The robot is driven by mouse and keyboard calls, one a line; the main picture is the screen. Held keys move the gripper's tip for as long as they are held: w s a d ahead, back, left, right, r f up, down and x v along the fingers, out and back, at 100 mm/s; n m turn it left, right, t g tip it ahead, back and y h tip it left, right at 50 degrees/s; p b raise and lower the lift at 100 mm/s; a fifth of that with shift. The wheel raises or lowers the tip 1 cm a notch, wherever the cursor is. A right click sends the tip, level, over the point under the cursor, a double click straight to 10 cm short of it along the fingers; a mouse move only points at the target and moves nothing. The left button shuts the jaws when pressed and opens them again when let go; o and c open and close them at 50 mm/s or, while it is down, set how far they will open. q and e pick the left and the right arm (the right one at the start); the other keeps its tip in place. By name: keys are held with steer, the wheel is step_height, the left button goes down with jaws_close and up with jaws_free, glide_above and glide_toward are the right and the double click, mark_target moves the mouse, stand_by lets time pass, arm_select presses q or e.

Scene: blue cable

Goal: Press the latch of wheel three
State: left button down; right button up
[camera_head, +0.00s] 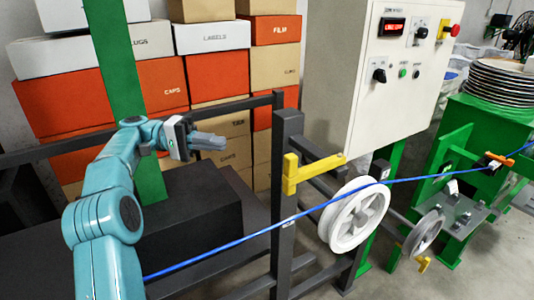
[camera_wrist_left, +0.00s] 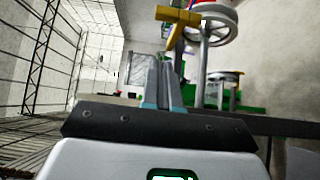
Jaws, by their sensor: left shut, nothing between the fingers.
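My left gripper (camera_head: 217,142) is shut and empty, held in the air left of the dark post. Its fingers (camera_wrist_left: 163,85) are together in the wrist view. A yellow latch-like bracket (camera_head: 305,174) sits on the post, to the right of and slightly below the gripper, apart from it. It seems to be the yellow piece (camera_wrist_left: 177,17) at the top of the wrist view. A large white wheel (camera_head: 335,222) stands right of the post, a smaller grey wheel (camera_head: 425,234) beyond it. I cannot tell which is wheel three. My right gripper is not in view.
A blue cable (camera_head: 235,242) runs taut from lower left past the white wheel to a green machine (camera_head: 500,118). A white control box (camera_head: 395,75) stands behind. Stacked boxes (camera_head: 215,65) and a green column (camera_head: 118,60) are behind my left arm. A dark rail (camera_head: 240,103) meets the post.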

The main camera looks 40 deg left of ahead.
arm_select(q)
steer(key=s+d+p+x, duration=0.1)
steer(key=s+p+x, duration=0.1)
steer(key=x, duration=1.1)
steer(key=shift+s+f, duration=0.1)
